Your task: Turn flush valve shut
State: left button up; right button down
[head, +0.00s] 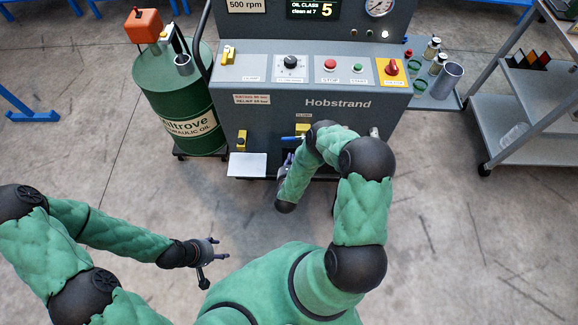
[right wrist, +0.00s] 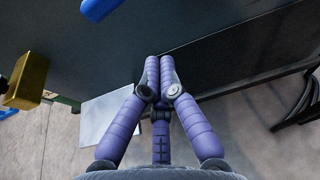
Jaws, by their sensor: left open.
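A blue valve lever (head: 291,138) points left from a yellow block (head: 303,129) low on the front of the grey machine. The small label above it is too small to read. A blue piece (right wrist: 100,8), likely this lever, shows at the top of the right wrist view. My right gripper (head: 287,162) is below the lever, partly hidden by my arm. In the right wrist view its purple fingers (right wrist: 160,66) meet with nothing seen between them, apart from the blue piece. My left gripper (head: 220,250) is open and empty, over the floor away from the machine.
Another yellow fitting (head: 241,140) is at the machine's lower left, above a white plate (head: 247,172). A green oil drum (head: 184,105) stands left. A grey shelf cart (head: 515,125) stands right. The floor in front is clear.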

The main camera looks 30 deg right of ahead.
aim_at(293, 138)
jog(key=shift+w+d+r+b, duration=0.25)
jog(key=shift+w+d+r, duration=0.1)
jog(key=shift+w+r, duration=0.4)
jog(key=shift+w+d+r+b, duration=0.25)
jog(key=shift+w+d+r, duration=0.1)
jog(key=shift+w+r, duration=0.4)
jog(key=shift+w, duration=0.1)
jog(key=shift+w+a+r+p, duration=0.15)
jog(key=shift+r+p, duration=0.25)
jog(key=shift+r, duration=0.45)
